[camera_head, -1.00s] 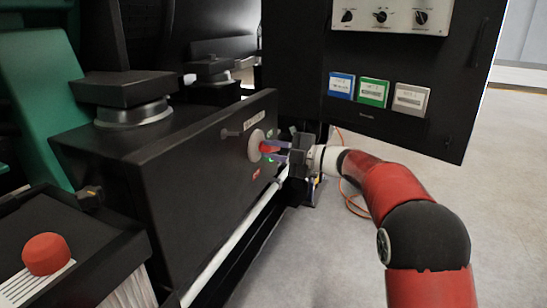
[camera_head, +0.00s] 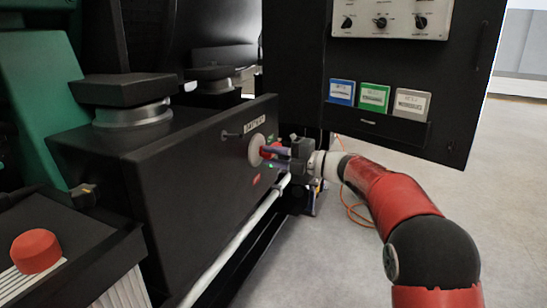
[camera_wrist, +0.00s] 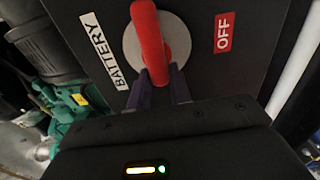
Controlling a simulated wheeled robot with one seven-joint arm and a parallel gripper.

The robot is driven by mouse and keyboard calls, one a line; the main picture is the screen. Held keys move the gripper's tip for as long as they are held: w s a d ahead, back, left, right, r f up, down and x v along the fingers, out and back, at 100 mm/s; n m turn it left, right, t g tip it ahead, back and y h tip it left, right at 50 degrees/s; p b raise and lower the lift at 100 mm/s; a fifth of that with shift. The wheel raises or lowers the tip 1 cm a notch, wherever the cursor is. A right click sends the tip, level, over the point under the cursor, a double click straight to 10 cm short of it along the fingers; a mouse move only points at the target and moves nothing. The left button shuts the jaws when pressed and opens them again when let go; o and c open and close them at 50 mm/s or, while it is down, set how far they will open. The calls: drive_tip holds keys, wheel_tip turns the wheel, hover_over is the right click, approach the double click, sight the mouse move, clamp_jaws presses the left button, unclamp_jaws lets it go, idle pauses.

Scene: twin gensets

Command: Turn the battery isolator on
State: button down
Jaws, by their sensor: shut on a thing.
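The battery isolator is a round grey plate with a red handle (camera_head: 267,152) on the side of a black box. In the wrist view the red handle (camera_wrist: 149,40) runs roughly up the picture across the grey disc (camera_wrist: 180,42). A white BATTERY label (camera_wrist: 103,50) is left of the disc, and a red OFF label (camera_wrist: 223,32) is right of it. My gripper (camera_head: 274,153) reaches the handle from the right in the head view. Its two dark fingers (camera_wrist: 158,90) are shut on the handle's near end. The fingertips are partly hidden behind the handle.
A black cabinet panel (camera_head: 400,130) with knobs and coloured labels stands right behind my arm. A pale pipe (camera_head: 235,240) runs below the isolator box (camera_head: 190,190). A red button (camera_head: 36,251) is at the lower left. Open floor lies to the right.

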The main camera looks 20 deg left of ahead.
drive_tip(key=shift+f, duration=0.1)
drive_tip(key=c, duration=1.3)
unclamp_jaws()
drive_tip(key=shift+d, duration=0.1)
drive_tip(key=d, duration=0.7)
drive_tip(key=shift+s+d, duration=0.3)
drive_tip(key=shift+s, duration=0.05)
drive_tip(key=shift+p, duration=0.3)
